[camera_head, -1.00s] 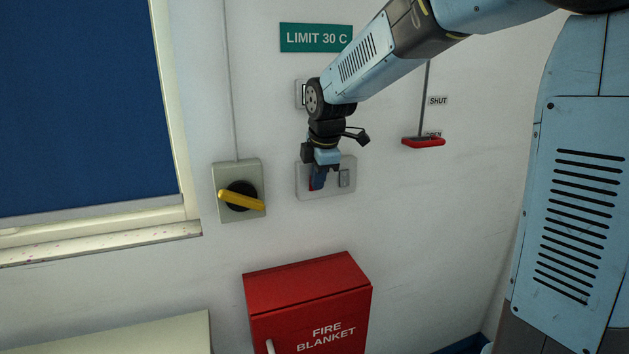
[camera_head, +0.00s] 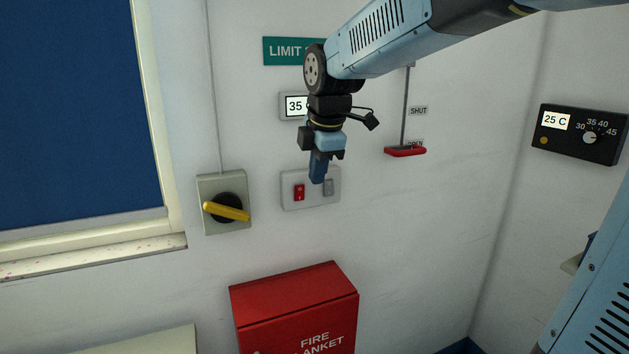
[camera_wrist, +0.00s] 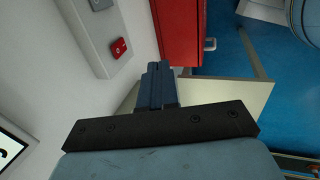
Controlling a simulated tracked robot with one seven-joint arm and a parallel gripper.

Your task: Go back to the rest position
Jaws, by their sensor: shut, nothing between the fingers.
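My gripper (camera_head: 318,181) is shut and empty, pointing down in front of the wall in the head view. In that view its fingertips overlap the upper part of a pale switch plate (camera_head: 312,202). The plate carries a red rocker switch (camera_head: 299,192) on the left and a grey switch (camera_head: 328,187) on the right. In the wrist view my shut fingers (camera_wrist: 159,72) point away from the camera, with the red switch (camera_wrist: 119,47) to their left and apart from them.
A yellow-handled rotary switch (camera_head: 227,211) is left of the plate. A red fire blanket box (camera_head: 297,310) is below. A display reading 35 C (camera_head: 294,106) is above, partly hidden. A red-handled lever (camera_head: 405,151) and a black 25 C thermostat (camera_head: 580,134) are to the right.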

